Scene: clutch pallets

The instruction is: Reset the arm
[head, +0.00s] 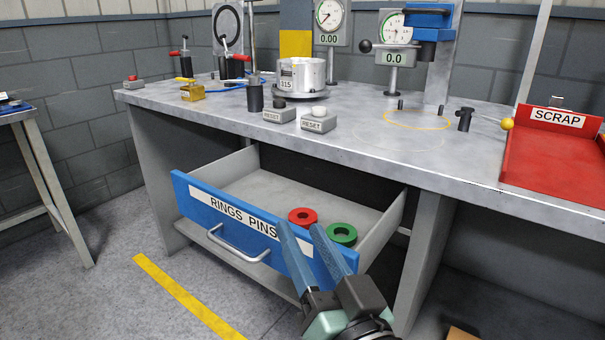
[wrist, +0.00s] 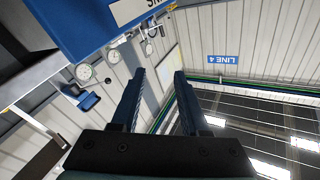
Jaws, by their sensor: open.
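My gripper (head: 298,230) is in the lower middle of the head view, in front of the open blue drawer (head: 200,206) labelled RINGS PINS. Its two blue fingers are apart and hold nothing. They hide part of the drawer front and label. A red ring (head: 303,212) and a green ring (head: 342,230) lie in the drawer, just past the fingers.
The grey workbench (head: 200,95) stands above the drawer. It carries two RESET boxes (head: 318,125), a silver cylindrical part (head: 310,73), dial gauges (head: 330,15) and a red SCRAP tray (head: 540,165) at the right. Floor with a yellow line (head: 180,290) is clear at the left.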

